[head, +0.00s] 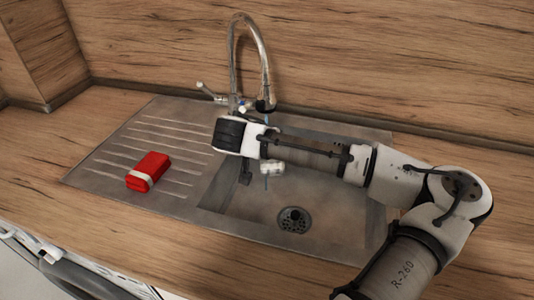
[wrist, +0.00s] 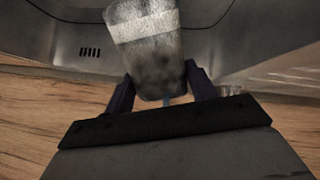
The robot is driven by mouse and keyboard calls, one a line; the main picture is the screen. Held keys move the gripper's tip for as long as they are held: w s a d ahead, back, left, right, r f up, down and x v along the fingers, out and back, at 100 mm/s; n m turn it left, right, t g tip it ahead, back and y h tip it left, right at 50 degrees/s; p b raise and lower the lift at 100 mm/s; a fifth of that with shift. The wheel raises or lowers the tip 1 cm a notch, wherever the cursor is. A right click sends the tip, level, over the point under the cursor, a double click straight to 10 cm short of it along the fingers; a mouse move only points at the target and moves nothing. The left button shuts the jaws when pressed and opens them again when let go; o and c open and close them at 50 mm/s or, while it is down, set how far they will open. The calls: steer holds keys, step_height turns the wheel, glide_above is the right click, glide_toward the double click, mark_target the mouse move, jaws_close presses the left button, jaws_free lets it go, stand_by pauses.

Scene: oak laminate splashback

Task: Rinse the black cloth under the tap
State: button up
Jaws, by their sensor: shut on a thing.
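The black cloth (wrist: 150,62) looks dark grey and mottled, folded into a block with a pale band around it. In the wrist view my gripper (wrist: 160,80) is shut on it, one finger at each side. In the head view my gripper (head: 246,172) points down over the left part of the sink, and I cannot make out the cloth there. The tap (head: 233,62) arches above my wrist. A thin blue stream of water (head: 266,182) runs down close by my gripper. I cannot tell whether it meets the cloth.
The sink basin (head: 335,205) has a round drain (head: 293,219) and looks empty. A red block-shaped item with a pale band (head: 148,172) lies on the ribbed drainboard (head: 110,182) at left. The tap's lever (head: 208,91) sticks out left. The wooden splashback (head: 390,60) stands close behind.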

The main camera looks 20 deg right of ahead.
steer(key=shift+w+a, duration=0.1)
steer(key=shift+w+a, duration=0.35)
steer(key=shift+s+d+b, duration=0.15)
steer(key=shift+b, duration=0.15)
steer(key=shift+s+d, duration=0.3)
stand_by(0.4)
steer(key=s+a+b, duration=0.1)
steer(key=s+a, duration=0.4)
steer(key=shift+s+a, duration=0.25)
steer(key=shift+s, duration=0.15)
stand_by(1.4)
